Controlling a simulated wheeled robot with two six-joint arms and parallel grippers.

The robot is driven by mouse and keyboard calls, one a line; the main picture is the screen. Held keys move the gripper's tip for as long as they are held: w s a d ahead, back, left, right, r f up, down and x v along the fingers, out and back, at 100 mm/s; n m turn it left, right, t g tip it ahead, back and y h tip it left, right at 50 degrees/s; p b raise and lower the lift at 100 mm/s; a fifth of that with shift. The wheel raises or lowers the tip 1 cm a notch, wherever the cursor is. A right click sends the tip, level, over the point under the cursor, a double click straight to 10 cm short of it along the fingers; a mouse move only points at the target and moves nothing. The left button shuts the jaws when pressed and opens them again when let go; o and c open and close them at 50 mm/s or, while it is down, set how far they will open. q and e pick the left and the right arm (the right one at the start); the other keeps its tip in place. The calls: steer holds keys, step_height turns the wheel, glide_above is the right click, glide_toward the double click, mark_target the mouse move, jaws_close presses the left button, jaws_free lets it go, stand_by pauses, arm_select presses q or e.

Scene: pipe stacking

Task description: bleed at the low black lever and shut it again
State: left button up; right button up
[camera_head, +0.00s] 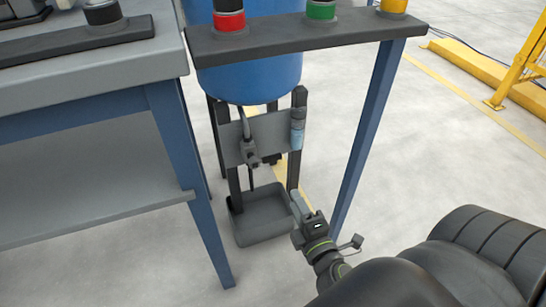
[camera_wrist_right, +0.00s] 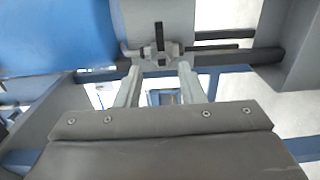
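The grey valve (camera_head: 251,158) sits low on a plate under the blue tank, above the drip tray. It also shows in the right wrist view (camera_wrist_right: 150,62), with its black lever (camera_wrist_right: 159,37) pointing up in that picture. My right gripper (camera_head: 296,203) is at the right edge of the drip tray, below and to the right of the valve in the head view. In the wrist view its two fingers (camera_wrist_right: 158,76) are apart with nothing between them. Their tips point toward the valve, and I cannot tell whether they touch it. My left gripper is not in view.
The blue tank (camera_head: 250,77) stands on dark legs with a grey drip tray (camera_head: 262,222) below. A dark shelf (camera_head: 275,36) with red, green and yellow collars crosses in front on a blue leg (camera_head: 366,130). A grey bench (camera_head: 90,75) stands left. Open floor lies right.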

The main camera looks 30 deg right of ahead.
mark_target(274, 160)
steer(key=p+x, duration=0.1)
steer(key=x, duration=1.5)
steer(key=shift+w+d, duration=0.25)
steer(key=shift+w, duration=0.05)
jaws_close()
